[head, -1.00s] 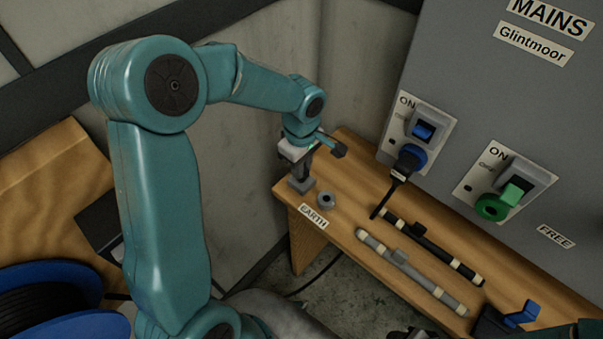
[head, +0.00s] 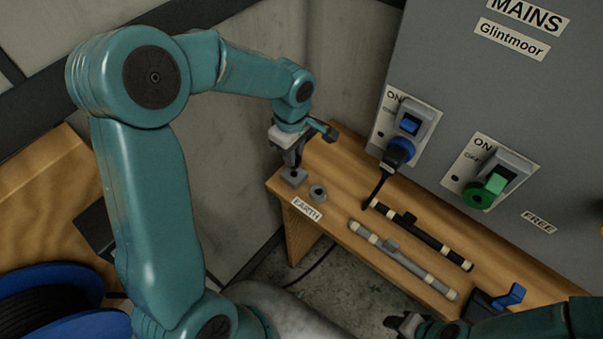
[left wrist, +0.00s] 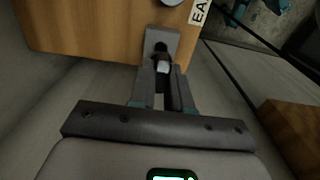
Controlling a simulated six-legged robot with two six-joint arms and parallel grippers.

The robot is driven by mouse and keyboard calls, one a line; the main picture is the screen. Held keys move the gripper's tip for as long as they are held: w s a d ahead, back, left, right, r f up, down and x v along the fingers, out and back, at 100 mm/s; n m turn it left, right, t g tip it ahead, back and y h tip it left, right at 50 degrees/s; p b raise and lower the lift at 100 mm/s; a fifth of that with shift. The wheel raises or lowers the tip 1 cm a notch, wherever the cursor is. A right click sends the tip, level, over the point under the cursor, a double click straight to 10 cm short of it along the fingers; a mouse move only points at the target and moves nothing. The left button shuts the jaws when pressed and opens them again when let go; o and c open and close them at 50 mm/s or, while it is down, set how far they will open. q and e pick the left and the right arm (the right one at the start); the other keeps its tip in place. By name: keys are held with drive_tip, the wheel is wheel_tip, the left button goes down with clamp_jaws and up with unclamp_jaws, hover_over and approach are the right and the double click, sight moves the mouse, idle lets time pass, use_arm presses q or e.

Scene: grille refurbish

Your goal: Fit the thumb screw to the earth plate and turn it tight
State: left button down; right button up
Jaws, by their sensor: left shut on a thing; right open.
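The earth plate (head: 293,178) is a small grey block at the left end of the wooden bench, beside the EARTH label (head: 306,209). My left gripper (head: 294,165) points down right over it. In the left wrist view the fingers (left wrist: 166,88) are shut on a small dark and pale piece, which I take as the thumb screw (left wrist: 163,65). It stands at the grey plate (left wrist: 160,38); the fingers hide much of it, and I cannot tell how deep it sits. My right gripper (head: 398,322) is open and low at the bottom edge, away from the plate.
A grey ring-shaped part (head: 318,192) sits close beside the plate. A black rod (head: 425,235) and a grey rod (head: 403,260) lie on the bench. A blue plug (head: 398,153) and a green one (head: 480,193) are on the mains cabinet. A blue cable reel (head: 62,325) is lower left.

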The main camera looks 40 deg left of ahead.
use_arm(q)
drive_tip(key=d+r+m+p, duration=0.5)
drive_tip(key=d+m+p, duration=0.1)
drive_tip(key=d, duration=0.2)
drive_tip(key=shift+s+p, duration=0.35)
wheel_tip(320, 180, down, 6)
drive_tip(key=b, duration=0.6)
